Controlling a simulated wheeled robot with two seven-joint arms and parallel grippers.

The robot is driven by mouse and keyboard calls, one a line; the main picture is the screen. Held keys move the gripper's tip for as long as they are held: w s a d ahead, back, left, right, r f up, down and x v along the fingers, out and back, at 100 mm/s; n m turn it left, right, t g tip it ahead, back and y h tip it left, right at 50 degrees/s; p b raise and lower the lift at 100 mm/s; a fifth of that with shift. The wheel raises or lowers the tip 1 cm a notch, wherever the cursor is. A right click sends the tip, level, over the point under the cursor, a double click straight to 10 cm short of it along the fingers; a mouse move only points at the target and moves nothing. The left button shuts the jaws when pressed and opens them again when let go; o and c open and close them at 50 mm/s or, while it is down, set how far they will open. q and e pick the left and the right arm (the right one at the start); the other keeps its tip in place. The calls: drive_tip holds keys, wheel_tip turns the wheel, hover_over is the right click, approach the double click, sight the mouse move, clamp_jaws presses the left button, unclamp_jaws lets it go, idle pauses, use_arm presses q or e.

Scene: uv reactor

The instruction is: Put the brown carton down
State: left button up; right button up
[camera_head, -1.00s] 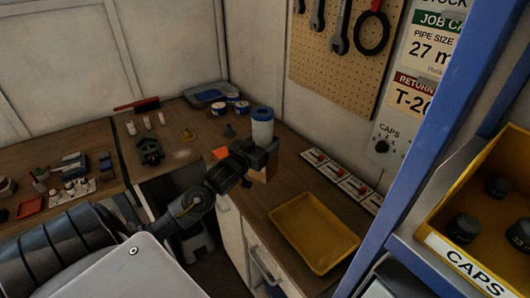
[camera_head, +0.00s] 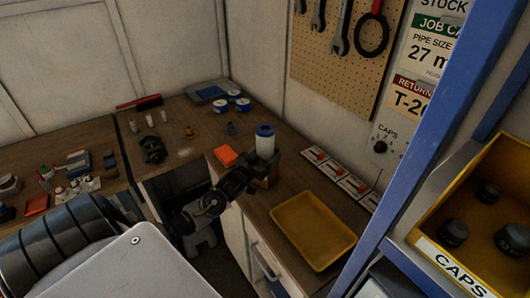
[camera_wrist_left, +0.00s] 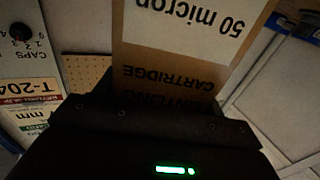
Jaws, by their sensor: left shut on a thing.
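The brown carton (camera_head: 273,174) is in my left gripper (camera_head: 263,170), above the right-hand wooden worktop in the head view. The gripper and wrist hide much of it. A white cylinder with a blue top (camera_head: 265,141) shows directly above the gripper and carton. In the left wrist view, the carton (camera_wrist_left: 185,65) stands out beyond the dark gripper body, with a pale "50 micron" label and the word "CARTRIDGE" upside down. My left gripper is shut on the carton. Whether its base touches the worktop is hidden. My right gripper is not in view.
A yellow tray (camera_head: 313,231) lies on the worktop (camera_head: 262,205) in front. An orange item (camera_head: 225,156) is to the left. A row of switch panels (camera_head: 341,179) runs along the wall. A blue upright (camera_head: 440,120) and a yellow caps bin (camera_head: 455,265) stand at right.

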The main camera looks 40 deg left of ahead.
use_arm(q)
drive_tip(key=o, duration=1.2)
drive_tip(key=shift+f, duration=0.1)
drive_tip(key=s+d+b, duration=0.1)
drive_tip(key=s+b, duration=0.2)
drive_tip(key=s, duration=0.9)
drive_tip(key=shift+d, duration=0.1)
